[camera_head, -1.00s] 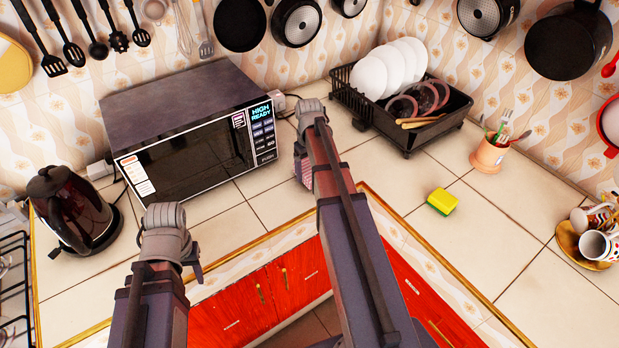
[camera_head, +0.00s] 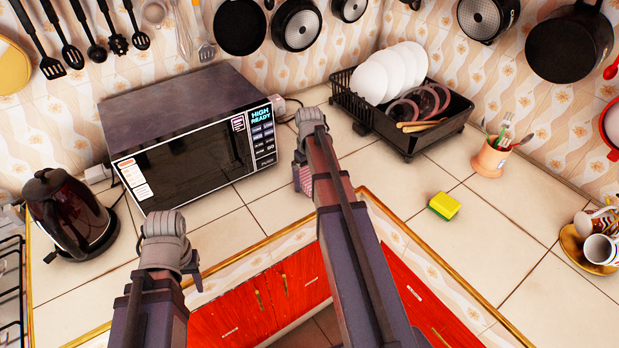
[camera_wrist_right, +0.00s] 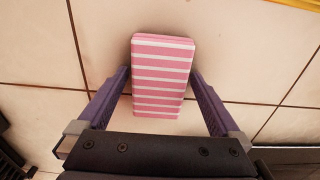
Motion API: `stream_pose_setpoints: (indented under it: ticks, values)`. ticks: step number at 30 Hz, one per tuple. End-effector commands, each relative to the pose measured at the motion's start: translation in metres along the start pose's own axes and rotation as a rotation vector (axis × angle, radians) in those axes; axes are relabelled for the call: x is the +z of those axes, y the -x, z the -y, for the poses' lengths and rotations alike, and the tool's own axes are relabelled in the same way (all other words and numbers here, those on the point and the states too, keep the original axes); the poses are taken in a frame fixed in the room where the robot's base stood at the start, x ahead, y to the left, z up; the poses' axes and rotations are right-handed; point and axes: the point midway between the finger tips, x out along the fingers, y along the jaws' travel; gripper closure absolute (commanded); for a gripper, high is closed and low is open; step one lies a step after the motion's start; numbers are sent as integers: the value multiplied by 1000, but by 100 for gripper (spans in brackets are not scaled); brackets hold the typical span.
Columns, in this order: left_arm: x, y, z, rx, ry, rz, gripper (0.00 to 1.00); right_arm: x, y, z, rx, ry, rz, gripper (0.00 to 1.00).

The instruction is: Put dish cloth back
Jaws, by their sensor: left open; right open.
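The dish cloth is a folded pink and white striped block (camera_wrist_right: 162,85) on the tiled counter in the right wrist view. My right gripper (camera_wrist_right: 160,76) is open, with one purple finger on each side of the cloth; I cannot tell whether they touch it. In the head view only a small pink striped part of the cloth (camera_head: 306,183) shows beside my right gripper (camera_head: 298,172), mostly hidden by my arm. My left gripper (camera_head: 193,272) is open and appears empty, over the counter's front edge.
A microwave (camera_head: 190,150) stands left of my right gripper, and a kettle (camera_head: 70,215) is further left. A dish rack (camera_head: 405,140) with plates is at the back. A sponge (camera_head: 444,207), a utensil cup (camera_head: 491,160) and mugs (camera_head: 600,248) are to the right, with bare tiles between.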

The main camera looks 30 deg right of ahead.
Motion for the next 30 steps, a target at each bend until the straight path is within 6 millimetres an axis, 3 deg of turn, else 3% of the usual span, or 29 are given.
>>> stream_pose_setpoints:
  ticks: [8,24,30]
  values:
    - [1,20,2,0,0,0,52,0,20,0,0,0,0,0]
    - [6,100,10,0,-1,0,52,0,100,0,0,0,0,0]
    - [7,120,12,0,-2,0,52,0,121,0,0,0,0,0]
